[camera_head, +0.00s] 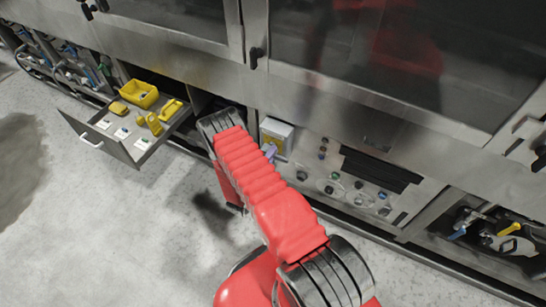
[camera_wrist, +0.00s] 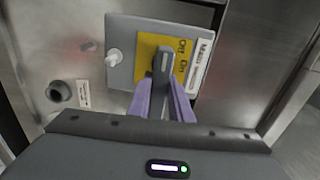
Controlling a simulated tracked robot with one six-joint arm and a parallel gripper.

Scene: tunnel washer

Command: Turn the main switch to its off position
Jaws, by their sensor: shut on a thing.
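The main switch box (camera_wrist: 125,50) is grey with a yellow plate (camera_wrist: 150,46) marked Off and On and a white "Main switch" label (camera_wrist: 199,66). Its dark handle (camera_wrist: 163,62) sits on the yellow plate and is partly hidden between my fingers. My gripper (camera_wrist: 162,88) has purple fingers, one on each side of the handle, shut on it. In the head view the box (camera_head: 277,128) shows just beyond my arm, with a purple finger (camera_head: 269,152) at its lower edge. I cannot tell exactly which mark the handle points to.
A control panel with several buttons (camera_head: 333,177) is right of the box. An open drawer (camera_head: 121,148) with yellow items juts out at left. The floor (camera_head: 110,240) in front is clear.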

